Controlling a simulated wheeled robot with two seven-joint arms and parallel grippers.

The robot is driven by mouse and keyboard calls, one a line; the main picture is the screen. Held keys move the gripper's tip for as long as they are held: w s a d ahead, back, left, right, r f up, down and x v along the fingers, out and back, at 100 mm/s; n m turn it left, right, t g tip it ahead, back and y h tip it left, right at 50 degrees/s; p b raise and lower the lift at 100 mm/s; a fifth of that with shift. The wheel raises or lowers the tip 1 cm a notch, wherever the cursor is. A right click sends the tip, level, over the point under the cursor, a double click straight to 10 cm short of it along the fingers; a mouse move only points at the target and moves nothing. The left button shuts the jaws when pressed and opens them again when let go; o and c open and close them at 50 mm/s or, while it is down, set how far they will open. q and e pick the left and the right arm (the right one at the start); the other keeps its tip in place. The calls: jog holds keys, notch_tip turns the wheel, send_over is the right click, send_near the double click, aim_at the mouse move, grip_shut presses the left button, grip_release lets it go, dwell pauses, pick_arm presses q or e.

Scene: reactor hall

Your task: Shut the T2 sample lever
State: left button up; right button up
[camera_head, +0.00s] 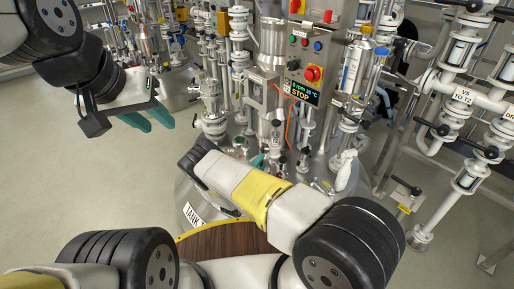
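A steel tank (184,196) labelled "TANK T…" stands in the middle, its label cut off by my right arm. Valves and small black-knobbed handles crowd its top. I cannot single out the T2 sample lever among them; it may be hidden behind my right arm. My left gripper (159,127), with two teal fingers apart, is open and empty over bare floor, left of the tank. My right arm reaches across the tank top. Its gripper is mostly hidden behind the forearm; a small teal patch (258,160) beyond it may be a fingertip.
A control box (309,62) with buttons, a red stop knob and a display reading "STOP" stands above the tank. White piping (462,100) with a "V5 TO T2" tag fills the right. Another steel vessel (148,45) stands behind my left gripper. The floor (90,190) at left is clear.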

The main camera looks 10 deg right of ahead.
jog(key=v, duration=0.7)
jog(key=shift+s, duration=0.15)
